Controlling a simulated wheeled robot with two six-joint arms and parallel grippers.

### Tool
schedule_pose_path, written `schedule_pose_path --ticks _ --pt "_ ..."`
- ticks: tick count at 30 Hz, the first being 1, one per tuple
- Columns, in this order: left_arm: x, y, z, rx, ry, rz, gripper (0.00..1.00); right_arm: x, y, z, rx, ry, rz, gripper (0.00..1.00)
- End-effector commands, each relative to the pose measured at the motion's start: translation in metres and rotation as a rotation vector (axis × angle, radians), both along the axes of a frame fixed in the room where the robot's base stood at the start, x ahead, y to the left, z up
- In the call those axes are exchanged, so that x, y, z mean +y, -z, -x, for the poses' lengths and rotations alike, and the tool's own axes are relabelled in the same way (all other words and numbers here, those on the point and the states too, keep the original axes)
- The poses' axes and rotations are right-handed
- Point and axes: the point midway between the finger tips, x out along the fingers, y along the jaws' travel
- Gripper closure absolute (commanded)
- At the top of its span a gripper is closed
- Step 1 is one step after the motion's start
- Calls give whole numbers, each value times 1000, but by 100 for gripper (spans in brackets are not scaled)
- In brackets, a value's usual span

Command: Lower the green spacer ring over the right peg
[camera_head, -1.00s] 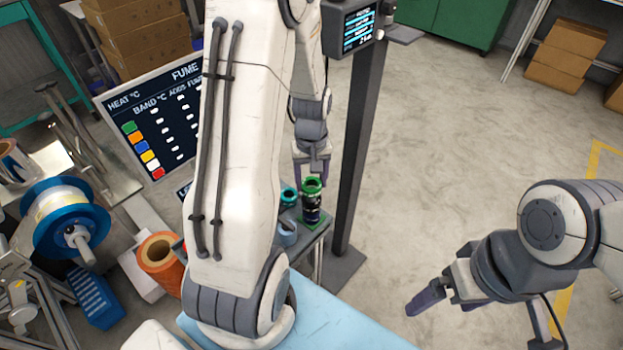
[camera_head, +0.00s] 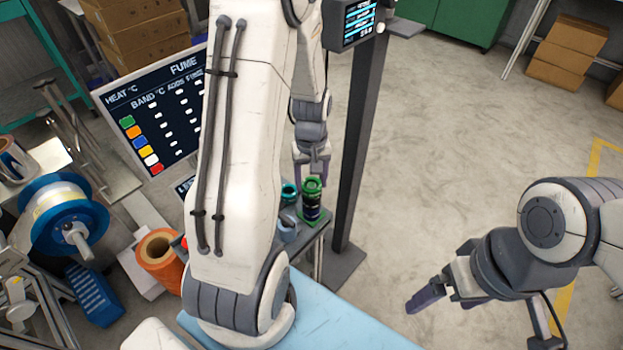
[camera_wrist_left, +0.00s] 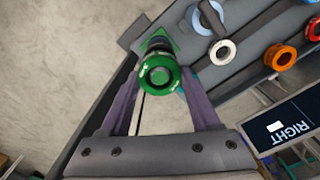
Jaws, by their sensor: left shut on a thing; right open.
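The green spacer ring (camera_head: 312,184) is between the fingertips of my left gripper (camera_head: 311,172), which is shut on it. In the left wrist view the ring (camera_wrist_left: 160,73) shows nearly end-on between both fingers. It sits at the top of a dark stack (camera_head: 311,203) on a green square base (camera_wrist_left: 158,40). The peg itself is hidden under the ring, so I cannot tell how far down the ring sits. My right gripper (camera_head: 428,298) is open and empty, over the floor at the right.
A dark post (camera_head: 355,150) with a screen (camera_head: 357,22) rises close to the right of my left gripper. Open floor lies further right.

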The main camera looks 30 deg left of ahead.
Motion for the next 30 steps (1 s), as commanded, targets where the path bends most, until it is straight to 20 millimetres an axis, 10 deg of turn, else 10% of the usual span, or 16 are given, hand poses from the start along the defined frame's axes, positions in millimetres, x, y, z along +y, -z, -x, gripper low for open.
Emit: schedule_pose_path --ticks 18,19,21,30 --pt "0 11 0 -1 0 -1 96 0 6 0 0 0 0 7" --pt "0 11 0 -1 0 -1 29 0 6 0 0 0 0 7" --pt "0 11 0 -1 0 -1 3 0 6 0 0 0 0 7" --pt "0 10 0 -1 0 -1 2 0 6 0 0 0 0 7"
